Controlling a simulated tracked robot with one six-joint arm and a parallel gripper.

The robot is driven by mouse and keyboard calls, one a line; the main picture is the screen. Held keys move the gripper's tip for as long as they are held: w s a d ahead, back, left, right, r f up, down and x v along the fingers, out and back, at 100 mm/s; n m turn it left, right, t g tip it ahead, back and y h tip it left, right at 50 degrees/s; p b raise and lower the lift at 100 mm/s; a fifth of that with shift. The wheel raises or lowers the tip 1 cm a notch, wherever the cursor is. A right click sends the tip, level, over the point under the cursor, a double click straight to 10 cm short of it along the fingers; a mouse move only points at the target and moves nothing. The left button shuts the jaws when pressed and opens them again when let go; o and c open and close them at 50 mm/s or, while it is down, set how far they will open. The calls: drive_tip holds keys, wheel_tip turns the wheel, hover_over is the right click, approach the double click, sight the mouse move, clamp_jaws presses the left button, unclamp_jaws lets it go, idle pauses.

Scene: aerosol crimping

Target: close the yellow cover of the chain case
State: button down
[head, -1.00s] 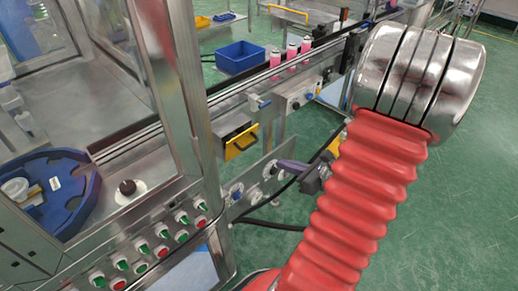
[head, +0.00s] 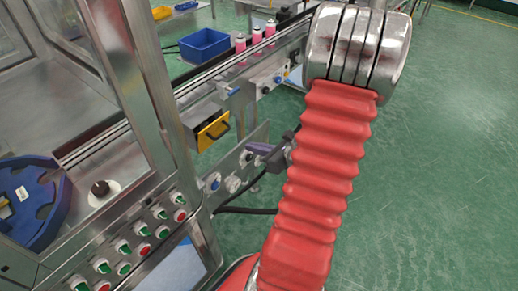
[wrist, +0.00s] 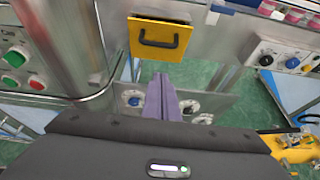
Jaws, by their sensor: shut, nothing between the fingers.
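The yellow cover (head: 213,131) with its black handle is on the front of the metal chain case, left of centre in the head view. In the wrist view the yellow cover (wrist: 146,36) is at the top centre, with a dark gap along its top edge. How far it stands open is hard to tell. My gripper (wrist: 161,78) is shut and empty; its purple fingers point up the picture, their tips just below the cover's lower edge and seemingly apart from it. In the head view my gripper (head: 258,149) shows right of the cover, partly hidden by my arm.
A metal plate with knobs (wrist: 190,107) lies behind and below my fingers. Green and red buttons (head: 140,248) are on the panel at left. A conveyor carries pink cans (head: 257,36) near a blue bin (head: 204,43). Open green floor (head: 440,150) lies to the right.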

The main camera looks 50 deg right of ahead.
sight(219, 137)
drive_tip(key=w, duration=0.9)
drive_tip(key=shift+f, duration=0.3)
